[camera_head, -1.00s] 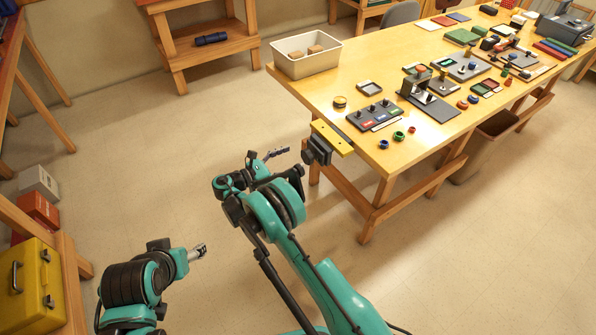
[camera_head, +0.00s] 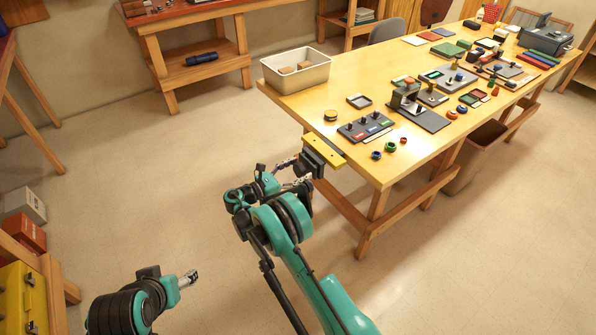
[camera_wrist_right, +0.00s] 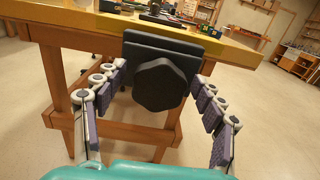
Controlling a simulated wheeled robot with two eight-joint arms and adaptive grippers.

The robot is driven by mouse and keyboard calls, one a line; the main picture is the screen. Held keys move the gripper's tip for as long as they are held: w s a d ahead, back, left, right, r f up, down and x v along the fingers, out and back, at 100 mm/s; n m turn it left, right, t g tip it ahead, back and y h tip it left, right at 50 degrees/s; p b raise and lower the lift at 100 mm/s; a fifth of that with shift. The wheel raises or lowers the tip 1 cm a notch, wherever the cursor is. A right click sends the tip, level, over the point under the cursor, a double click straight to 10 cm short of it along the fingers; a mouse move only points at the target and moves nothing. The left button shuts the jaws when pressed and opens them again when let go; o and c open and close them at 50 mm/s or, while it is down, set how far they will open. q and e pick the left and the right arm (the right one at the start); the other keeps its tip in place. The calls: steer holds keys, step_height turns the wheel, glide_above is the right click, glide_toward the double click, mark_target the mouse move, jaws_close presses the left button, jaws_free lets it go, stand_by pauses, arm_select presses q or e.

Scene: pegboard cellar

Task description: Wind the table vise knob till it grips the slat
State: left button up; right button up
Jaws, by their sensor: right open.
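The table vise (camera_head: 316,162) is a dark block at the near left end of the wooden table; in the right wrist view its dark plate (camera_wrist_right: 137,48) shows close up. Its black lobed knob (camera_wrist_right: 160,86) faces my right wrist camera. A yellow slat-like strip (camera_head: 323,151) lies along the table end above the vise; it also shows in the wrist view (camera_wrist_right: 75,18). My right gripper (camera_head: 292,172) is open, with one finger on each side of the knob; contact is not clear. My left gripper (camera_head: 189,279) hangs low over the floor, away from the vise, too small to read.
The table (camera_head: 290,110) carries a cream bin (camera_head: 296,70), a dark switch panel (camera_head: 366,128) and small coloured rings near the vise. Table legs stand below the vise. A yellow case (camera_head: 22,300) is at lower left. The floor between is clear.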

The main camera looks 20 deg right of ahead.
steer(key=c, duration=1.2)
